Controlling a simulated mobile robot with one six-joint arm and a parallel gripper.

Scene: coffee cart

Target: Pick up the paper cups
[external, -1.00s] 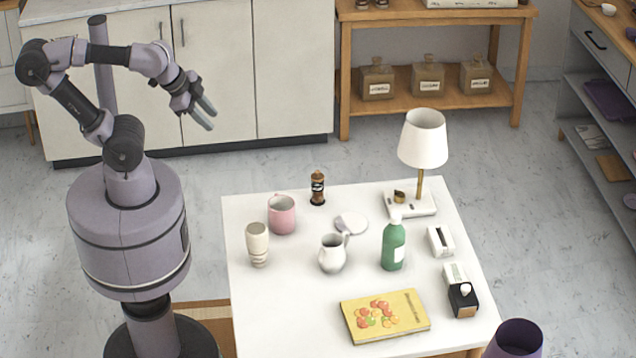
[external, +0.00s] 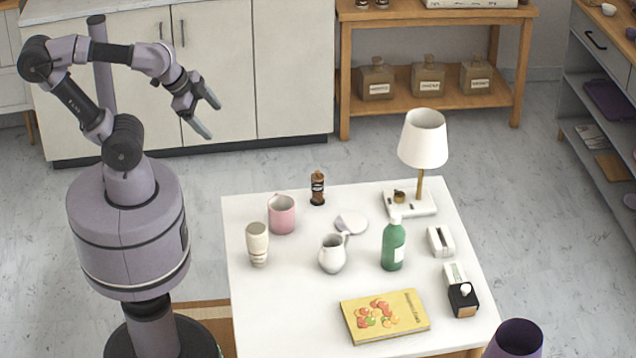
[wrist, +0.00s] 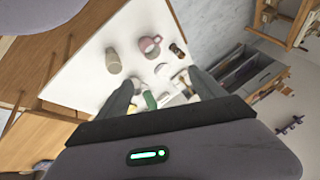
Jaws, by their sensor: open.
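A cream stack of paper cups (external: 257,245) stands upright at the left edge of the white table (external: 290,315). The stack also shows in the wrist view (wrist: 113,61), left of the fingers. My gripper (external: 210,115) is open and empty, raised in the air to the left of and behind the table, well apart from the cups. In the wrist view its two fingers (wrist: 160,82) are spread, with the table beyond them.
A pink mug (external: 281,215) stands close behind the cups, and a white pitcher (external: 332,254) to their right. A green bottle (external: 393,246), lamp (external: 422,140), pepper mill (external: 317,188) and yellow book (external: 385,316) are also on the table. Its front left is clear.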

